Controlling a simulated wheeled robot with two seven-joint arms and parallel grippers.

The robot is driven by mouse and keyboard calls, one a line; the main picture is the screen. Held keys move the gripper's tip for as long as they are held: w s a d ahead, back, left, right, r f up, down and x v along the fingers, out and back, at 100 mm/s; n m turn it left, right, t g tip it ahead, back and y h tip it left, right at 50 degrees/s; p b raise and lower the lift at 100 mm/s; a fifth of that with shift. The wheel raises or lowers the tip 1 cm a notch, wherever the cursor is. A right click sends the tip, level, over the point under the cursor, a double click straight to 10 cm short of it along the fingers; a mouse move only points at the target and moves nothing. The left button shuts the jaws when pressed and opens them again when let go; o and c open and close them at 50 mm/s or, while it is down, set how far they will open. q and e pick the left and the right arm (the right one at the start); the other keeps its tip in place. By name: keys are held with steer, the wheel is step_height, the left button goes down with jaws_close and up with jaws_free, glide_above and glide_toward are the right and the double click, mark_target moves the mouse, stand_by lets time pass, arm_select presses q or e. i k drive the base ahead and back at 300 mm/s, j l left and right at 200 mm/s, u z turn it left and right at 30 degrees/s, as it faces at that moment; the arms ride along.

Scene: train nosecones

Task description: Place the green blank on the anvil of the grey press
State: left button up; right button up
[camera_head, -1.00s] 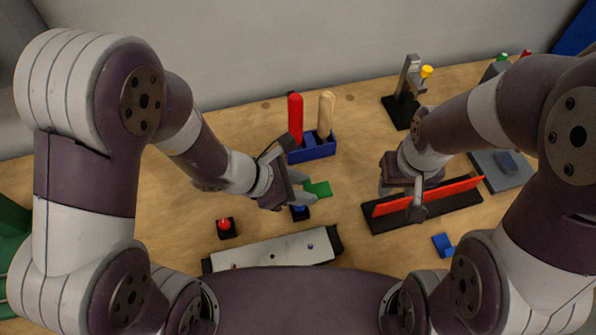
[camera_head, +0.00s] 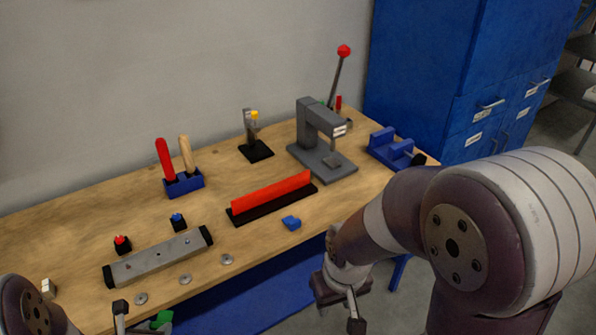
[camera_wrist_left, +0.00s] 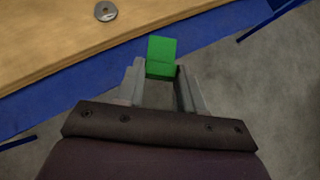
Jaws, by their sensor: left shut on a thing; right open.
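The green blank (camera_wrist_left: 161,57) is between the fingers of my left gripper (camera_wrist_left: 160,75), which is shut on it in the left wrist view. In the head view the green blank (camera_head: 160,319) shows at the bottom edge, and my left gripper (camera_head: 140,322) is partly cut off there, in front of the table's front edge. The grey press (camera_head: 318,135) stands at the back right of the table. Its anvil (camera_head: 333,162) is a small raised block on the base, with nothing seen on it. My right gripper (camera_head: 340,316) is open and empty, off the table's front edge.
A blue vise-like fixture (camera_head: 392,148) is right of the press. A blue tool holder (camera_head: 184,183) and a black stand (camera_head: 255,150) are farther left.

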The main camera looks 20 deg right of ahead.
mark_target(332, 161)
steer(key=l+u, duration=0.5)
steer(key=l, duration=3.3)
steer(key=i+l, duration=0.15)
steer(key=l, duration=0.2)
steer(key=i+l+u, duration=0.1)
steer(key=l, duration=0.2)
steer(key=i+l, duration=0.1)
steer(key=l, duration=0.25)
steer(key=i+l, duration=0.15)
steer(key=l, duration=0.2)
steer(key=u, duration=0.05)
